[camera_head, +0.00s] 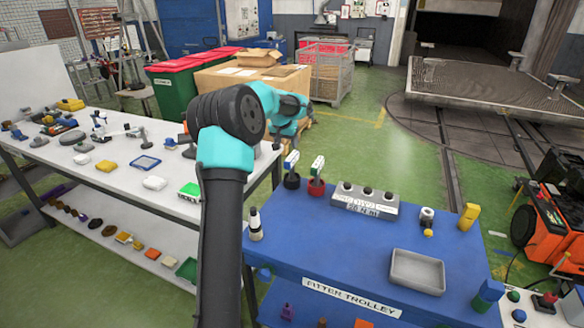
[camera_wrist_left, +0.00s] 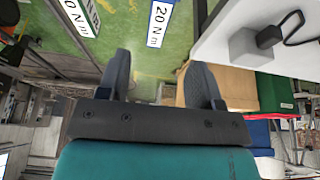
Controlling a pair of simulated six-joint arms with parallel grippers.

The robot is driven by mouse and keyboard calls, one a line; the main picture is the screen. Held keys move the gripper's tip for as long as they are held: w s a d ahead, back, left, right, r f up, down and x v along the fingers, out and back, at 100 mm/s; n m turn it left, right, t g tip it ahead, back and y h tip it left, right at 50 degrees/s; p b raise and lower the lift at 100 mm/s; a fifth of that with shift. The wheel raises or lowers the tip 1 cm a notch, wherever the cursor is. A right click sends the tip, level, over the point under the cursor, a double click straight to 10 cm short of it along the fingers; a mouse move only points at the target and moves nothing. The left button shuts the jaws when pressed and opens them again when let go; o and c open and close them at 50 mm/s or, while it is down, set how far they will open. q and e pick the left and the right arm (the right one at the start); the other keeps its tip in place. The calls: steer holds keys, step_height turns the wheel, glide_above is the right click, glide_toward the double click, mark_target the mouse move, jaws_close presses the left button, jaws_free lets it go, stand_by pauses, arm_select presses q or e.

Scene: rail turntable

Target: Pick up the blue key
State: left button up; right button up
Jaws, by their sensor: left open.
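The blue key seems to be the upright piece with a blue and white tag (camera_head: 292,159), standing in a black base at the back left of the blue trolley. In the left wrist view a blue-edged white tag reading "20 N m" (camera_wrist_left: 160,22) shows at the top, beyond the fingers. A similar green and white piece (camera_head: 318,166) stands beside it in a red base. My left gripper (camera_wrist_left: 160,62) is open and empty, with green floor between its fingers. In the head view its fingers are hard to make out beyond the teal wrist. My right gripper is not in view.
The blue trolley top (camera_head: 330,232) also holds a grey block with several black knobs (camera_head: 365,202), a grey tray (camera_head: 417,271) and a yellow piece (camera_head: 468,216). A white table (camera_head: 120,180) with many small parts stands left. Cardboard boxes (camera_head: 250,78) stand behind.

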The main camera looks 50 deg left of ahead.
mark_target(291, 157)
arm_select(q)
steer(key=x, duration=0.6)
steer(key=shift+w+a+f, duration=0.1)
steer(key=shift+w+f, duration=0.1)
steer(key=shift+f, duration=0.15)
steer(key=shift+x, duration=2.6)
steer(key=shift+w, duration=0.1)
steer(key=shift+c, duration=0.3)
steer(key=shift+r, duration=0.1)
jaws_close()
